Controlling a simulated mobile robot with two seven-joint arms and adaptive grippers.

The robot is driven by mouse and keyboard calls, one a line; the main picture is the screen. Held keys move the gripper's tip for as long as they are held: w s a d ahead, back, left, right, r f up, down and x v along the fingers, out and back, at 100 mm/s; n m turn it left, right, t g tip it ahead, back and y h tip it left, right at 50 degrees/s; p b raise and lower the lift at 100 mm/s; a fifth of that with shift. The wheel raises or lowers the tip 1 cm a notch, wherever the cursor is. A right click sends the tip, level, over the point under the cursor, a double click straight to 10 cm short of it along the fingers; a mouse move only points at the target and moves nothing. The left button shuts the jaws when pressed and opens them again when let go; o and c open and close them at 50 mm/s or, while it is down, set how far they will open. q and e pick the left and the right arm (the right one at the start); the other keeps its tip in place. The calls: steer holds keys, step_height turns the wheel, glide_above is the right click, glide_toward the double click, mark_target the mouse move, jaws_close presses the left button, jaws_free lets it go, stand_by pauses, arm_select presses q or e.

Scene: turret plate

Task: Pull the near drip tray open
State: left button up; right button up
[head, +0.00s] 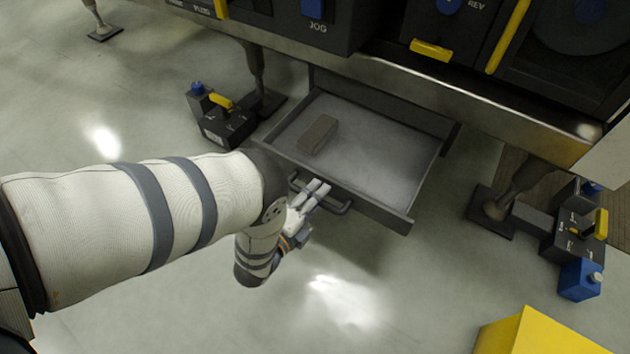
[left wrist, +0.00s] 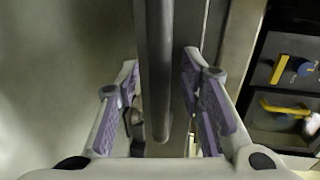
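The near drip tray (head: 398,216) is a shallow grey drawer under the machine's metal frame. It stands pulled out, with its inside showing. Its dark bar handle (head: 341,207) is on the front face, and part of it is hidden behind my left gripper. My left gripper (head: 316,190) is at the left part of this handle. In the left wrist view the handle bar (left wrist: 157,60) runs between the two spread fingers of the gripper (left wrist: 160,72). My right gripper is out of view.
A grey-brown block (head: 318,134) lies in the tray. Dark floor units with yellow levers stand to the left (head: 226,122) and right (head: 575,238) of the tray. A yellow object (head: 540,335) is at the lower right. The floor before the tray is clear.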

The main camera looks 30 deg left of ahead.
arm_select(q)
steer(key=v, duration=1.2)
